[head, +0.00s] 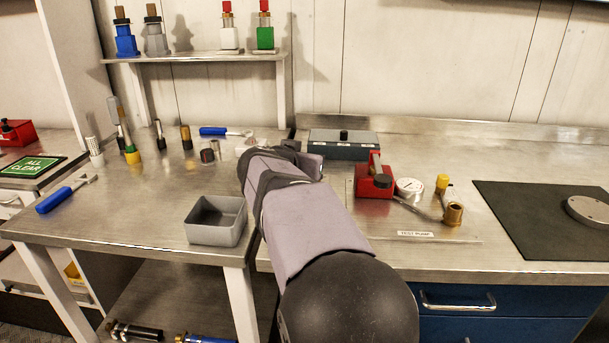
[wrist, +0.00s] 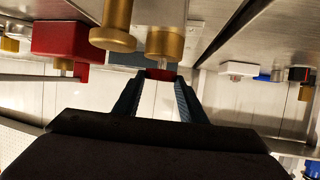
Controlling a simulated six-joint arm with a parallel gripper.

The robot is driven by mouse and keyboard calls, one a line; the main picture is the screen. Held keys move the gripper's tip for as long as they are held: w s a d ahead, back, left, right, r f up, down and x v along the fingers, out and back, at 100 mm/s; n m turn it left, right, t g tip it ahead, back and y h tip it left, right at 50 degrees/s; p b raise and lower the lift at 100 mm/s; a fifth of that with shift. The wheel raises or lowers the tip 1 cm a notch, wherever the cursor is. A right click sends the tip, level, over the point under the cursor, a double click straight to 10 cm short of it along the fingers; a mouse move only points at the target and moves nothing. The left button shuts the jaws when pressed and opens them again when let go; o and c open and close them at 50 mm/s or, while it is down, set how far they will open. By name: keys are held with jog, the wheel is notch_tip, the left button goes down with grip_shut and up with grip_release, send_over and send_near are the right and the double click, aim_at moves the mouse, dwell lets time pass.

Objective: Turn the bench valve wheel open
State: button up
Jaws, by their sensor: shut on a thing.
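In the wrist view my gripper (wrist: 160,78) has its two dark fingers closed around a small red piece (wrist: 161,73), which looks like the valve wheel. A brass cylindrical body (wrist: 165,44) lies right beyond the red piece, and looks like part of the same valve. Only the edge of the wheel shows between the fingertips, so its turn angle cannot be told. In the head view my own arm reaches forward over the bench and hides the gripper and the wheel.
Right of my arm are the red test pump (head: 375,183), a round gauge (head: 409,187) and a brass fitting (head: 453,213). Left are a grey open bin (head: 216,221) and several upright tools. A grey box (head: 343,145) stands behind. The bench front at right is clear.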

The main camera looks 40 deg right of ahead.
jog(key=shift+s+d+n+t+y+p, duration=0.15)
jog(key=shift+n+t+y+p, duration=0.15)
jog(key=shift+n+t, duration=0.2)
jog(key=shift+s+d+n+t+y+p, duration=0.1)
jog(key=shift+n+t+y+p, duration=0.05)
jog(key=shift+n+t+y, duration=0.3)
jog(key=n+t+y+p, duration=0.1)
jog(key=p, duration=0.2)
jog(key=n+t+y+p, duration=0.1)
jog(key=p, duration=0.3)
jog(key=shift+s+d+r+n, duration=0.15)
jog(key=shift+r+n, duration=0.2)
jog(key=n+y+p, duration=0.1)
jog(key=p, duration=0.3)
jog(key=n+t+y+p, duration=0.1)
jog(key=y+p, duration=0.1)
jog(key=p, duration=0.2)
jog(key=shift+s+d+n+t+p, duration=0.1)
jog(key=shift+d+n+t+p, duration=0.2)
jog(key=shift+p, duration=0.1)
jog(key=n+y+p, duration=0.2)
jog(key=p, duration=0.3)
jog(key=shift+d+f+t, duration=0.1)
jog(key=shift+f+t, duration=0.05)
jog(key=shift+t, duration=0.1)
jog(key=shift+y+p, duration=0.35)
jog(key=shift+p, duration=0.05)
jog(key=shift+f+n+y+p, duration=0.25)
jog(key=shift+n+y+p, duration=0.05)
jog(key=shift+n+p, duration=0.2)
